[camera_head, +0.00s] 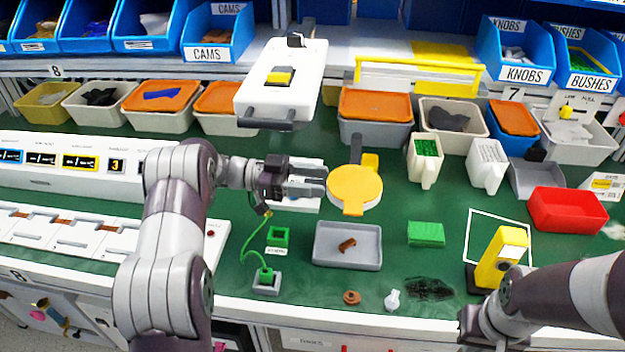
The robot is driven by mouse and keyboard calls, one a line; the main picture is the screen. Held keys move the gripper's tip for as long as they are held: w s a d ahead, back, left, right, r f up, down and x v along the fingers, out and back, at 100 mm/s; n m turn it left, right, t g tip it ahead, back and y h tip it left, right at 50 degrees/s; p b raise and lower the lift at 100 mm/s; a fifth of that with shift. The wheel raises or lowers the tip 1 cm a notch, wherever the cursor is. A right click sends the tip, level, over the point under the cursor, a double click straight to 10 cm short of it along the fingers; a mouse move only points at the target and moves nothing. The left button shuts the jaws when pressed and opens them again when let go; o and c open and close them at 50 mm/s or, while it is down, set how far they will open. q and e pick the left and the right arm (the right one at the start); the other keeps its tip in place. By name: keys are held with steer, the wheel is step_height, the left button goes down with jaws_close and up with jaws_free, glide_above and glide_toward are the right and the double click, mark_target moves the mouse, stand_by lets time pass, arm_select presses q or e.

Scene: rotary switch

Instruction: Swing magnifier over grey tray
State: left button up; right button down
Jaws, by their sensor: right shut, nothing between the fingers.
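The magnifier (355,188) shows as a round yellow head with a white rim and short yellow tabs, behind the grey tray. The grey tray (319,249) lies flat on the green mat with a small brown piece (347,245) in it. The magnifier head is beyond the tray's back edge, not over its middle. My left gripper (322,179) points right, just left of the magnifier; its fingers look apart, with no object seen held. My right gripper (466,328) is shut and empty at the lower right, partly hidden by its arm.
A yellow upright device (498,258) stands close to my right arm. A green block (426,234) lies right of the tray, and a green socket with a cable (266,280) stands left. A red bin (567,210) is at right. Orange-lidded bins (375,104) line the back.

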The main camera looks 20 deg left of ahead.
arm_select(q)
steer(key=shift+a, duration=0.1)
steer(key=s+a+b, duration=0.1)
steer(key=a, duration=1.1)
steer(key=shift+s+a, duration=0.2)
steer(key=shift+s, duration=0.05)
